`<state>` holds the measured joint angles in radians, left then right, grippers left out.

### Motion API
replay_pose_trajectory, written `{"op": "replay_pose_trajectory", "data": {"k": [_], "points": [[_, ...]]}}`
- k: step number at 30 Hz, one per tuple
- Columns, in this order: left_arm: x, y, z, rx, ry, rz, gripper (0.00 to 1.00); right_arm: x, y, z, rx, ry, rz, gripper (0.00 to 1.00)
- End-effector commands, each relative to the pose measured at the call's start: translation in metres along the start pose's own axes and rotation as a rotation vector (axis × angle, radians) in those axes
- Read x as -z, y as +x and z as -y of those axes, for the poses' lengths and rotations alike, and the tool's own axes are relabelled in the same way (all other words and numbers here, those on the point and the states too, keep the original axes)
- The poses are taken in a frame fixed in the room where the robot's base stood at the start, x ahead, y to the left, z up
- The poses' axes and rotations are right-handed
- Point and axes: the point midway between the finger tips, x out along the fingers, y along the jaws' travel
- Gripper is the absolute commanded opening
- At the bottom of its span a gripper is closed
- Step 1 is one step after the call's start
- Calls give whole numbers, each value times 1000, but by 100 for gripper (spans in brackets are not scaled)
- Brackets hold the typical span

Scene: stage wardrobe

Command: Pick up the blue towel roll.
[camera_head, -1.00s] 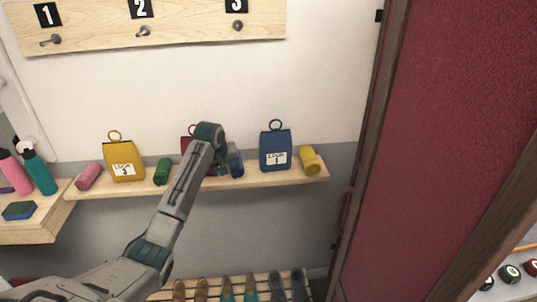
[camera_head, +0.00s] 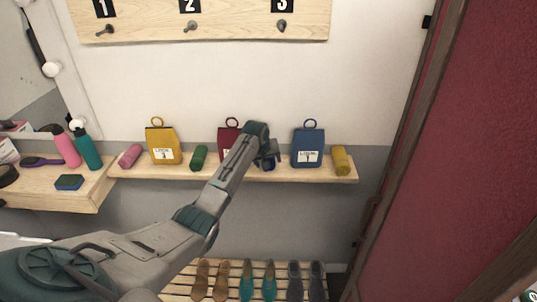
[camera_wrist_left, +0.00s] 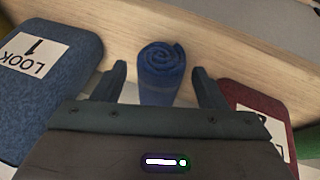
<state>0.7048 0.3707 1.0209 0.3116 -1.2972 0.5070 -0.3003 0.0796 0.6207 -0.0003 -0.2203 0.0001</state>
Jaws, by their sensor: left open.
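The blue towel roll (camera_wrist_left: 162,72) stands between the two spread fingers of my left gripper (camera_wrist_left: 159,70) in the left wrist view, its spiral end facing the camera. A gap shows on each side of the roll, so the fingers are open and not closed on it. In the head view my left gripper (camera_head: 267,154) is over the shelf, and only a bit of the blue roll (camera_head: 268,166) shows below it. My right gripper is in neither view.
On the shelf (camera_head: 230,172), a red bag (camera_head: 229,140) and a blue bag (camera_head: 308,147) flank the roll closely. A green roll (camera_head: 198,158), yellow bag (camera_head: 163,145), pink roll (camera_head: 130,156) and yellow roll (camera_head: 340,160) stand farther off. A red door (camera_head: 470,110) is at right.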

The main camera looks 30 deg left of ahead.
Motion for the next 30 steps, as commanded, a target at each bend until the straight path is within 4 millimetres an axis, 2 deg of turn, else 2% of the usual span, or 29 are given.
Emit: {"op": "replay_pose_trajectory", "data": {"k": [6,13,14,18,19,30], "points": [[-1,15,0,-1,1,1,66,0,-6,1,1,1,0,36],[-1,16,0,-1,1,0,66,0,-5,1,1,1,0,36],[-1,16,0,-1,1,0,62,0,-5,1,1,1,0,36],[-1,16,0,0,1,0,34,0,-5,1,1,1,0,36],[-1,16,0,0,1,0,32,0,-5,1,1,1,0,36],[0,13,-1,-1,1,-1,32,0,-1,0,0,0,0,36]]}}
